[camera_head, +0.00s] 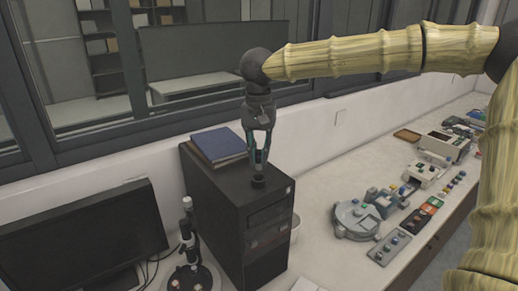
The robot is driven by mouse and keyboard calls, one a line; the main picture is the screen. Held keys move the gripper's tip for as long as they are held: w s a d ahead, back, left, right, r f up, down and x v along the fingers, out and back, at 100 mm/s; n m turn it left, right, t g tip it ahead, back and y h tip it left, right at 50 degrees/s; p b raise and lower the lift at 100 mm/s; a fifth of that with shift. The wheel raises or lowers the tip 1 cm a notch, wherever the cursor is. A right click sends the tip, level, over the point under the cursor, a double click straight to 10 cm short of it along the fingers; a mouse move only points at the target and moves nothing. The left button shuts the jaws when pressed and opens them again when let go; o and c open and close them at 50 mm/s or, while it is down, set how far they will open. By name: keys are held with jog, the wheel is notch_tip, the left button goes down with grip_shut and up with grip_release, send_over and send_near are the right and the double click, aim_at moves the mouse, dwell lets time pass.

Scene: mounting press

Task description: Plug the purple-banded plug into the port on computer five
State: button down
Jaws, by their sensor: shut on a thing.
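A black computer tower (263,228) stands on the bench at the middle of the view. I cannot read a number on it. My gripper (258,162) points straight down just above the tower's top. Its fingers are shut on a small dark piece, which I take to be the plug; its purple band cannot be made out. Directly below the fingertips, a short dark round piece (258,181) stands on the tower's top. I cannot tell whether it is the port or part of the plug, nor whether the two touch.
A blue book (219,146) lies on the tower's top behind my gripper. A monitor (85,240) and a microscope (187,240) stand to the left. A round grey device (356,219) and several other instruments line the bench at the right. A wall and window are behind.

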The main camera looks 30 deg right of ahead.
aim_at(258, 168)
jog(key=shift+w+a, duration=0.1)
jog(key=shift+f, duration=0.1)
dwell(0.3)
jog(key=shift+s+f, duration=0.25)
jog(key=shift+f, duration=0.05)
jog(key=shift+w+f, duration=0.1)
jog(key=shift+f, duration=0.65)
dwell(0.4)
jog(key=shift+f, duration=1.4)
dwell(0.8)
jog(key=c, duration=0.8)
grip_release()
jog(key=shift+o, duration=0.2)
jog(key=shift+r, duration=3.8)
